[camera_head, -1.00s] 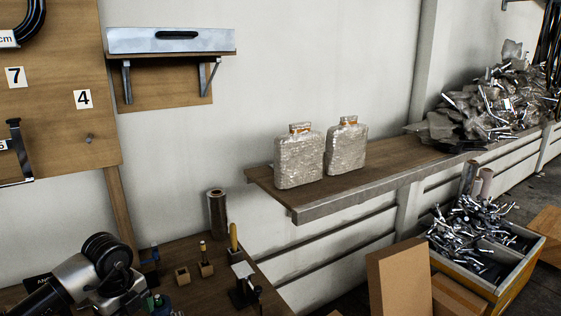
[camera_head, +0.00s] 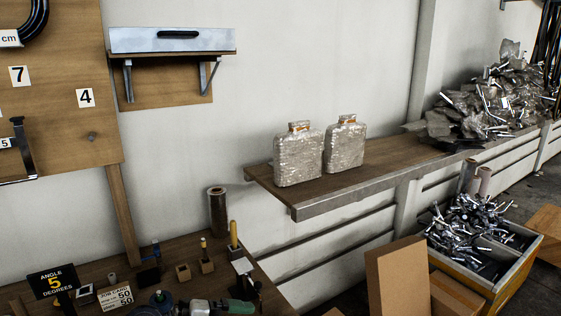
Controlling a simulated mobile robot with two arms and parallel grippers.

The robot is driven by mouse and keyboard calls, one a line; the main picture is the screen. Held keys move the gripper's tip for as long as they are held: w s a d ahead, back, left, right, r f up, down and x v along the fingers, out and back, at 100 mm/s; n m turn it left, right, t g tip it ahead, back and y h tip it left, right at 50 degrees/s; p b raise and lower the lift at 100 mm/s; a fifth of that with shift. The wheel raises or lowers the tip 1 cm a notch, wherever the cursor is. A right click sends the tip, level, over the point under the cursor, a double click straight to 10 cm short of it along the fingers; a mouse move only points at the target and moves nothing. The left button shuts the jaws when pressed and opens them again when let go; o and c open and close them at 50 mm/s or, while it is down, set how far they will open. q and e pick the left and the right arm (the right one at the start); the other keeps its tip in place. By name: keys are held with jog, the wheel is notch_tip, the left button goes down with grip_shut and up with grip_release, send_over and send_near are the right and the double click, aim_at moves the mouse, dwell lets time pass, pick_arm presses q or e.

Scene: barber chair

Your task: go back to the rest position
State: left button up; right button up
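Neither of my grippers shows in the head view now, and no part of my arms is visible. The wooden workbench (camera_head: 196,259) at the lower left is in plain view. A sign reading "ANGLE 5 DEGREES" (camera_head: 53,282) and a job card sign (camera_head: 115,298) stand on it. A grey and green tool (camera_head: 222,306) lies at the bottom edge, partly cut off. Whether anything is held cannot be seen.
Two wrapped packages (camera_head: 298,156) (camera_head: 345,146) stand on a wall shelf (camera_head: 340,197). A metal scrap pile (camera_head: 497,104) lies farther right. A bin (camera_head: 500,285) of metal parts and a cardboard box (camera_head: 398,279) stand below. A board (camera_head: 60,80) hangs left.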

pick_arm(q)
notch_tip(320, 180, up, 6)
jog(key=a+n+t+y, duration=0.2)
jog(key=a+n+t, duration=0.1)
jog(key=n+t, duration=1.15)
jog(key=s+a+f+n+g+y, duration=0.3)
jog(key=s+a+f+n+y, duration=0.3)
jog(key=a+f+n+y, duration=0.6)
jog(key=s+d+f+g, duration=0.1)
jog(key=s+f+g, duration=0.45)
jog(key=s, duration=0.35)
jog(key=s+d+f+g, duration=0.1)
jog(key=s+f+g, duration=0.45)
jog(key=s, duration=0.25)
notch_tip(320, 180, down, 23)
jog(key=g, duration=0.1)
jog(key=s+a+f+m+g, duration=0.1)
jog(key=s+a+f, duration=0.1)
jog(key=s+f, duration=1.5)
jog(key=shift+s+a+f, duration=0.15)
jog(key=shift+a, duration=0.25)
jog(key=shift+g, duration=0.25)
